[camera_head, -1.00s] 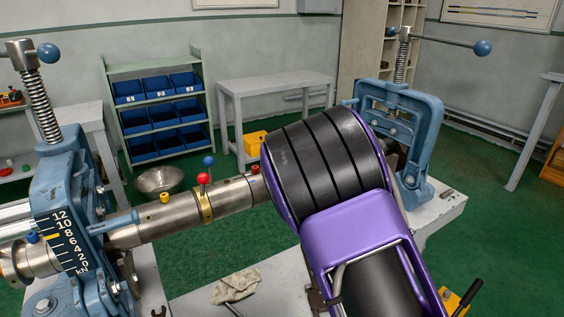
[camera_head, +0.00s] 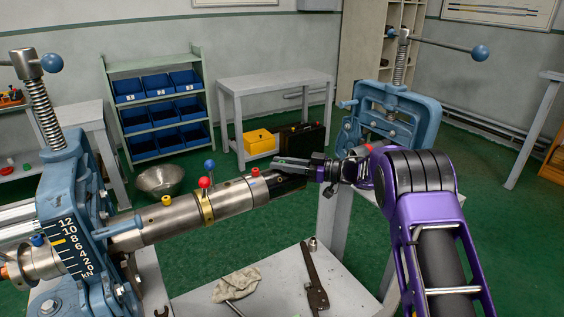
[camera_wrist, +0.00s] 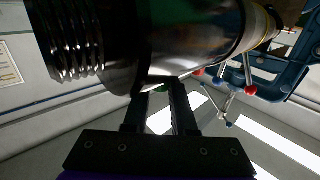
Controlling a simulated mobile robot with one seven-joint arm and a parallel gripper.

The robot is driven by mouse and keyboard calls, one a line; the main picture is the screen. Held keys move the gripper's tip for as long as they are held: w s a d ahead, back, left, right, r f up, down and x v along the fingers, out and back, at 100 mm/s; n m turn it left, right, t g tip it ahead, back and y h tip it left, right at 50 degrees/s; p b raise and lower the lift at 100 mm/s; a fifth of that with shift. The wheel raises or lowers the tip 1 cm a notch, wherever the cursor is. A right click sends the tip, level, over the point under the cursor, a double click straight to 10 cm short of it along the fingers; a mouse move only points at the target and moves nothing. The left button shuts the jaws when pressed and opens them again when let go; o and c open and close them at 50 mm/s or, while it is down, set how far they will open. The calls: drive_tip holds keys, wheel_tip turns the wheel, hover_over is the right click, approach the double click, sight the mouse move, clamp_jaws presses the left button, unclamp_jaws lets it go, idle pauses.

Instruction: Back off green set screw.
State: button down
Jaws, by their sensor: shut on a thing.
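A long steel pipe (camera_head: 150,225) is clamped in the blue vise (camera_head: 68,185) at left and reaches right and away. My gripper (camera_head: 281,164) is at its dark far end, beside the pipe wall. In the wrist view, my gripper (camera_wrist: 164,88) points up at the pipe's dark side (camera_wrist: 190,40), its fingers close together. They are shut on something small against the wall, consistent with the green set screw. The screw is almost hidden between the fingertips, with only a dim green tint there. Yellow (camera_head: 166,199) and red (camera_head: 255,172) screw heads stand on the pipe's top.
A brass collar (camera_head: 207,206) with red (camera_head: 204,182) and blue (camera_head: 209,163) ball levers is on the pipe. A second blue vise (camera_head: 395,115) stands behind my arm. A metal bowl (camera_head: 160,180) stands behind the pipe.

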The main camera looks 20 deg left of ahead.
drive_tip(key=shift+f+n+g+h, duration=0.15)
drive_tip(key=shift+n+g, duration=0.45)
drive_tip(key=shift+g, duration=0.3)
drive_tip(key=shift+f+n+g+h, duration=0.15)
drive_tip(key=shift+n+g, duration=0.45)
drive_tip(key=shift+g, duration=0.3)
drive_tip(key=shift+s+n+g, duration=0.1)
drive_tip(key=shift+n+g, duration=0.4)
drive_tip(key=shift+g, duration=0.3)
drive_tip(key=c, duration=0.7)
unclamp_jaws()
drive_tip(key=shift+c, duration=0.2)
drive_tip(key=shift+r, duration=0.15)
drive_tip(key=shift+d+r, duration=0.1)
